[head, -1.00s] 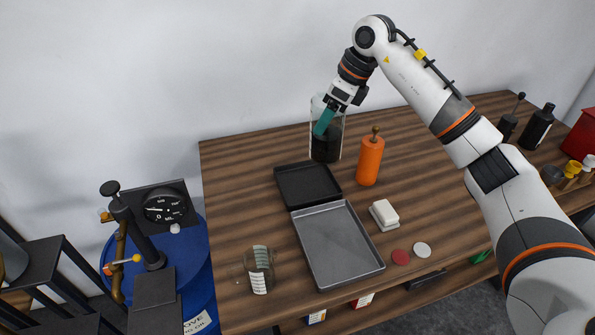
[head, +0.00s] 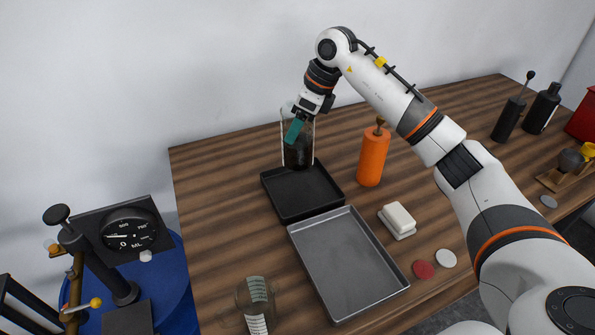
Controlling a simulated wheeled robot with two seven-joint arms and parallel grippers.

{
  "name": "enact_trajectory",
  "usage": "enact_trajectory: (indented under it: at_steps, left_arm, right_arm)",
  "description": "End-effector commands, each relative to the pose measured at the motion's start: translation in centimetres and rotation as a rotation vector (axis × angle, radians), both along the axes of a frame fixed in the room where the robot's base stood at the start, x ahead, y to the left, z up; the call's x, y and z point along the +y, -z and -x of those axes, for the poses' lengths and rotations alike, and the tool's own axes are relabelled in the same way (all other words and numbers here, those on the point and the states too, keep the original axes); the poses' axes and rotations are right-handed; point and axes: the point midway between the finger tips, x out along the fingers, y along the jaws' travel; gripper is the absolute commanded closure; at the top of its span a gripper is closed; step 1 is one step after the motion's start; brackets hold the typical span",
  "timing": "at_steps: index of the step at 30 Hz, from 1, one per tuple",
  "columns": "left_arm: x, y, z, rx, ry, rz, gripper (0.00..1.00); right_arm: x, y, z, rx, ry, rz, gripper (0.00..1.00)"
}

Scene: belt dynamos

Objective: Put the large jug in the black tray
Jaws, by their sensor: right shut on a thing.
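A tall clear glass jug (head: 304,155) with dark contents is upright at the back edge of the black tray (head: 310,211). Its lower end overlaps that edge in the picture; I cannot tell whether it touches the tray or is held above it. My right gripper (head: 294,131), with teal fingers, is shut on the jug near its upper part. The black tray is empty where I see it. A smaller clear glass jug (head: 256,298) with a white scale stands at the table's front left. My left gripper is not in view.
A grey metal tray (head: 345,262) lies just in front of the black tray. An orange bottle (head: 373,158) stands close on the right. A white block (head: 397,220), a red disc (head: 423,270) and a white disc (head: 446,259) lie further right.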

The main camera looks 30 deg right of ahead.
Motion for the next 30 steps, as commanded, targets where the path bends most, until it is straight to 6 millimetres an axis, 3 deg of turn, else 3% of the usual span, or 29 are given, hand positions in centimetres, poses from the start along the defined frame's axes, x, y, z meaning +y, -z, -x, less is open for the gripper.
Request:
enact_trajectory:
  at_steps: [4,18,29,30]
  left_arm:
    - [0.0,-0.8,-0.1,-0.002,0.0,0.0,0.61]
    - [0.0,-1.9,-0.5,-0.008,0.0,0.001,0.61]
    - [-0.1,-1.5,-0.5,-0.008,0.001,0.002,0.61]
    - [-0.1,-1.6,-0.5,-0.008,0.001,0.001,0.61]
  right_arm:
    - [0.0,2.4,0.1,0.001,0.001,-0.001,0.74]
    - [0.0,7.3,0.0,-0.001,0.0,-0.001,0.74]
    - [0.0,7.9,0.0,-0.004,0.0,-0.001,0.74]
    - [0.0,8.0,0.0,-0.001,0.0,0.001,0.27]
